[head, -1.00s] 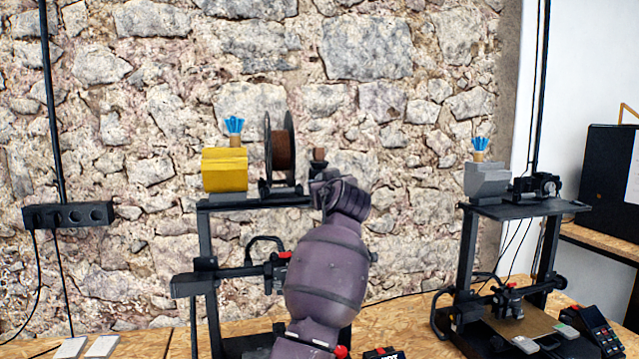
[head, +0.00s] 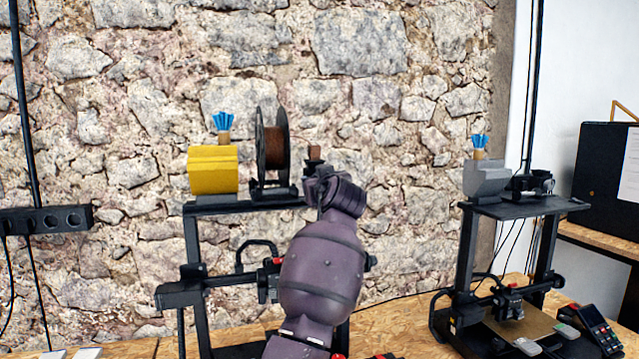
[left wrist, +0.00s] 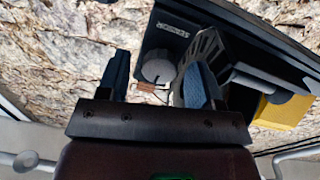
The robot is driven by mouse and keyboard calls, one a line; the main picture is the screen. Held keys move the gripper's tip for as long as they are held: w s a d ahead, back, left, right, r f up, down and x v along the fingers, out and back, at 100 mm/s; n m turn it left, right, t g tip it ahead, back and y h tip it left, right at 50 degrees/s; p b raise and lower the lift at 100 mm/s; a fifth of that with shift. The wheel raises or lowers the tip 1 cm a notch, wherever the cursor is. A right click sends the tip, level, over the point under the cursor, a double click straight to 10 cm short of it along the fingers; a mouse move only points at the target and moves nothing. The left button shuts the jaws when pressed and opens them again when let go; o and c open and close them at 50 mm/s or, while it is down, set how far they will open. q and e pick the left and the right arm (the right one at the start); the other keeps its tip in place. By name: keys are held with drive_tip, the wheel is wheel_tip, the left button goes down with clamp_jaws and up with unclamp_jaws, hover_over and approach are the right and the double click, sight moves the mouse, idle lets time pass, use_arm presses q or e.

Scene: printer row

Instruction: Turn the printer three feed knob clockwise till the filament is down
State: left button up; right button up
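The printer in front of me has a dark frame (head: 193,240) with a dark filament spool (head: 272,150) on top, wound with brown filament. A small brown block (head: 314,153) stands right of the spool. My left arm covers the printer's right side in the head view and hides its fingers there. In the left wrist view my left gripper (left wrist: 156,82) is open, its two blue fingers apart. A round grey knob (left wrist: 157,69) shows between them, with a small copper-brown piece just below it. I cannot tell whether a finger touches the knob. My right gripper is not in view.
A yellow box (head: 212,170) with a blue tuft stands left of the spool. A second printer (head: 520,207) with a grey box (head: 485,180) stands at the right. A socket strip (head: 45,220) is at the far left. A stone wall is behind.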

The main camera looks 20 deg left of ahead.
use_arm(q)
drive_tip(key=c, duration=0.8)
drive_tip(key=shift+r+m+g+y+p, duration=0.15)
drive_tip(key=shift+m+p, duration=1.4)
drive_tip(key=shift+m, duration=1.6)
drive_tip(key=shift+m+g+y+p, duration=0.1)
drive_tip(key=shift+m+g+p, duration=0.1)
drive_tip(key=shift+m+p, duration=2.15)
drive_tip(key=shift+r+m+g+y+p, duration=0.15)
drive_tip(key=shift+m+p, duration=0.65)
drive_tip(key=shift+m, duration=3.1)
drive_tip(key=shift+c, duration=0.2)
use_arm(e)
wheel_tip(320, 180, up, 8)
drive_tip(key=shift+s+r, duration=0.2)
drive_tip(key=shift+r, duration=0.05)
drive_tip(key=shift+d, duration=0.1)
use_arm(q)
drive_tip(key=o, duration=0.9)
drive_tip(key=shift+f, duration=0.15)
